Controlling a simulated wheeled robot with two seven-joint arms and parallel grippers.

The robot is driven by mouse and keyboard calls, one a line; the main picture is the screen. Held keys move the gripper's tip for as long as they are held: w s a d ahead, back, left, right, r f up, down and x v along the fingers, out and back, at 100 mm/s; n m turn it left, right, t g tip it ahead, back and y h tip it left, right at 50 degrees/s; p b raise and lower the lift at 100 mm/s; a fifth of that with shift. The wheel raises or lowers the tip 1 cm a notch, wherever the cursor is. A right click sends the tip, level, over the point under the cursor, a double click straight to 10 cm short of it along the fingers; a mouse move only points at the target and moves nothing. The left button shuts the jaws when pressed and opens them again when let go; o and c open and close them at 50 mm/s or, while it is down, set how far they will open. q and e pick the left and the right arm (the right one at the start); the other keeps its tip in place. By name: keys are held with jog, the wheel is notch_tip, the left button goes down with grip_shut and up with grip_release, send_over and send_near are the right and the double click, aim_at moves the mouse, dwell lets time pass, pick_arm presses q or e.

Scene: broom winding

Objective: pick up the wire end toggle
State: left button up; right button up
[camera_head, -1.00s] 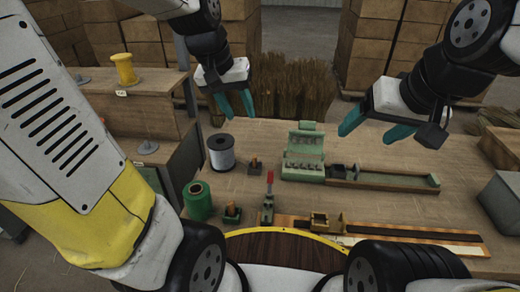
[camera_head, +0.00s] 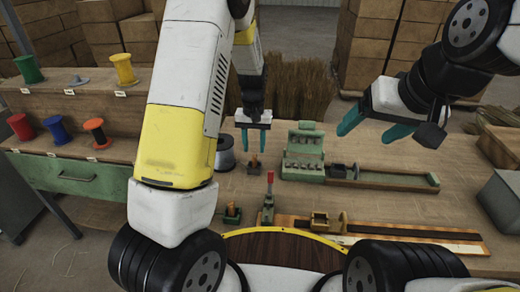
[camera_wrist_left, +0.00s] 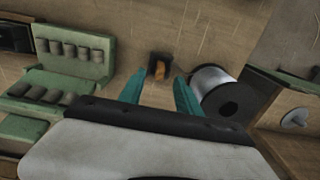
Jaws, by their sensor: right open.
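A small orange-brown toggle (camera_head: 254,162) stands in a dark square holder on the workbench, beside a wire spool (camera_head: 226,165). In the left wrist view the toggle (camera_wrist_left: 159,70) shows just beyond and between my left fingertips. My left gripper (camera_head: 253,143) is open and empty, pointing down over the toggle, with its teal fingers apart. I cannot tell whether the fingers reach down to it. A similar orange-brown piece (camera_head: 232,208) sits in a green block nearer the front. My right gripper (camera_head: 370,128) is open and empty above the back right of the bench.
A green rack (camera_head: 303,155) and a long tray (camera_head: 385,180) lie right of the toggle. A red-handled clamp (camera_head: 268,190) stands in front. The wire spool (camera_wrist_left: 212,80) is close to my left fingers. Shelves at left hold coloured spools (camera_head: 28,69).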

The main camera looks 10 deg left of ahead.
aim_at(254, 156)
pick_arm(q)
jog(key=f, duration=0.5)
jog(key=shift+w+f, duration=0.25)
grip_shut()
